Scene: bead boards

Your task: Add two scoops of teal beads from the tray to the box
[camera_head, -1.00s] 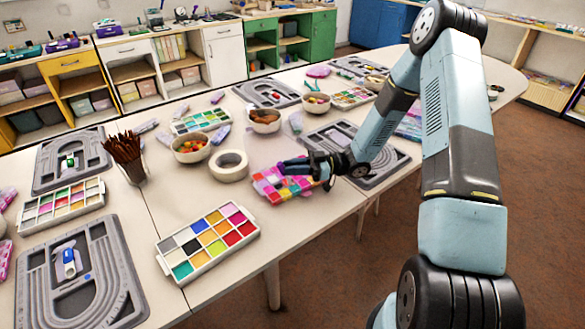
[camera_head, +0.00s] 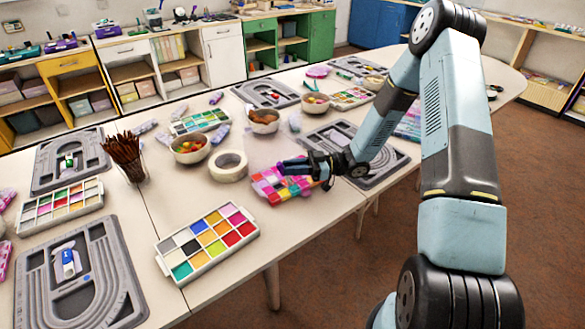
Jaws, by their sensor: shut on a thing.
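A white compartment tray (camera_head: 163,266) at the near edge of the table holds beads of many colours, with teal beads (camera_head: 182,271) in its near left corner. A pink, orange and purple compartment box (camera_head: 270,188) lies at the middle of the table, under my gripper (camera_head: 286,166). My gripper is low above this box, pointing left, and is shut on a small purple thing (camera_head: 298,170). The fingers partly hide that thing, and I cannot tell if it is a scoop. The gripper also hides part of the box.
Grey bead boards (camera_head: 125,285) lie at the left, with another (camera_head: 388,168) beside my arm. A roll of white tape (camera_head: 215,172), bowls (camera_head: 174,152) and a brown pencil cup (camera_head: 133,173) stand behind. Bare table shows between the white tray and pencil cup.

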